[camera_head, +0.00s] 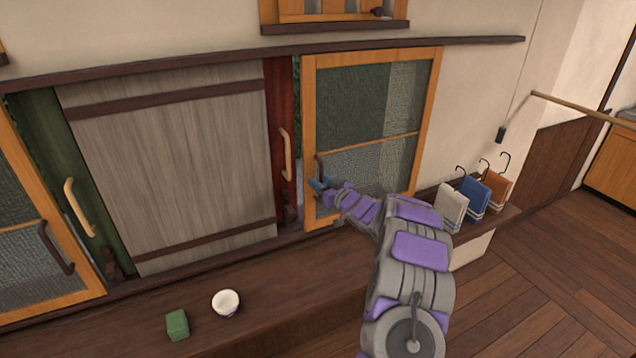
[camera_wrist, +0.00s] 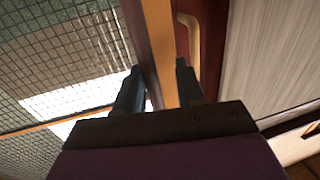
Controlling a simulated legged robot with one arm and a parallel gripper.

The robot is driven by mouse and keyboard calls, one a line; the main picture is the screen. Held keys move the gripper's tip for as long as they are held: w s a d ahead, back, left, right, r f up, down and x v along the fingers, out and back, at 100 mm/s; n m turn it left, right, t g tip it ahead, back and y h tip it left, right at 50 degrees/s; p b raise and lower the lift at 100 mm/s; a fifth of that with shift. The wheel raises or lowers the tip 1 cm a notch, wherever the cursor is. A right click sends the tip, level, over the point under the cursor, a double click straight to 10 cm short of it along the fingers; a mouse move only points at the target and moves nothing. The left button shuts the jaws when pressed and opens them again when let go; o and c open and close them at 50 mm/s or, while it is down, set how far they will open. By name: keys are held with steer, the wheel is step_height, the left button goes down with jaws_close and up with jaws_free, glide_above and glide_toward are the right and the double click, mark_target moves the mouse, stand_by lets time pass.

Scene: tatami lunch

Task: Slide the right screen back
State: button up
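The right screen (camera_head: 436,80) is an orange-framed sliding panel with gridded glass, at the right of the opening in the head view. A dark curved handle (camera_head: 319,163) is on its left stile. My gripper (camera_head: 322,184) is at this stile, beside the lower part of the handle. In the wrist view my gripper (camera_wrist: 158,78) has its two dark fingers spread, with a dark upright bar (camera_wrist: 142,35) and the orange stile (camera_wrist: 161,45) showing between them. Contact with the handle cannot be told.
A grey plank shutter (camera_head: 180,150) stands left of a red post with a tan handle (camera_head: 286,155). The ledge (camera_head: 270,285) below bears a white cup (camera_head: 226,301) and a green block (camera_head: 177,324). Cloths on hooks (camera_head: 474,194) are at the right. The wooden floor (camera_head: 560,280) is clear.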

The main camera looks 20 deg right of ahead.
steer(key=shift+w+f, duration=0.1)
steer(key=shift+w, duration=0.25)
steer(key=shift+w+d+f, duration=0.1)
steer(key=shift+w+d, duration=0.05)
steer(key=shift+d, duration=0.1)
steer(key=shift+w+d, duration=0.1)
steer(key=shift+d, duration=0.4)
steer(key=shift+a, duration=0.55)
steer(key=c, duration=0.3)
steer(key=shift+c, duration=1)
steer(key=shift+d, duration=0.2)
jaws_close()
